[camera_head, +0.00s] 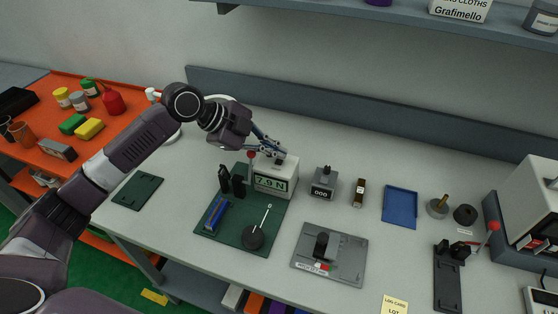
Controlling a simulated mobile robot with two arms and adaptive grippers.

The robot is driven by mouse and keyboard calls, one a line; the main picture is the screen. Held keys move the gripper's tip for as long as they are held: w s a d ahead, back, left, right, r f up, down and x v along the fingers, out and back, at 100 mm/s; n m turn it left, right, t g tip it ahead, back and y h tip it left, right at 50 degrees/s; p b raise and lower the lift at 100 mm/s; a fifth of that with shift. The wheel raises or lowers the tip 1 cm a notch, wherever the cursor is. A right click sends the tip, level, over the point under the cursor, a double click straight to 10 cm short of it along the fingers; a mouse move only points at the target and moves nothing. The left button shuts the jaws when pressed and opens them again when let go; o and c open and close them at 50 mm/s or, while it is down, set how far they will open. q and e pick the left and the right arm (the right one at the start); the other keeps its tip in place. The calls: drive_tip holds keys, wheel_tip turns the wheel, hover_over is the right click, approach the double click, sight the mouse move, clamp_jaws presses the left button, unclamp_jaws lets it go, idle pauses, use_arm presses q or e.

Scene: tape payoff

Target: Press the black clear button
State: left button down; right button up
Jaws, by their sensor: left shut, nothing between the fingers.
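A white readout box (274,187) showing "7.9 N" stands at the back of a dark green board (277,219) on the bench. A small black piece (280,161) sits on top of the box; it looks like the clear button, but no label is legible. My left gripper (279,152) is shut and empty, its fingertips pointing down right, just above or against this black piece. Contact cannot be told from this view. My right gripper is not in view.
A red-balled lever (251,155) and black posts (224,178) stand close left of the box. A grey "000" counter (323,187) is to its right. A grey plate fixture (330,255) and blue tray (400,206) lie further right. Bare bench separates them.

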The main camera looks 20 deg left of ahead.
use_arm(q)
drive_tip(key=shift+f, duration=0.1)
drive_tip(key=shift+f, duration=0.3)
drive_tip(key=shift+f, duration=0.2)
idle(0.4)
drive_tip(key=shift+s+f+b, duration=0.1)
drive_tip(key=shift+f+b, duration=0.2)
drive_tip(key=shift+f, duration=0.15)
idle(0.5)
drive_tip(key=shift+a+r+p, duration=0.1)
drive_tip(key=shift+r+p, duration=0.65)
drive_tip(key=shift+r, duration=0.1)
drive_tip(key=shift+r, duration=0.1)
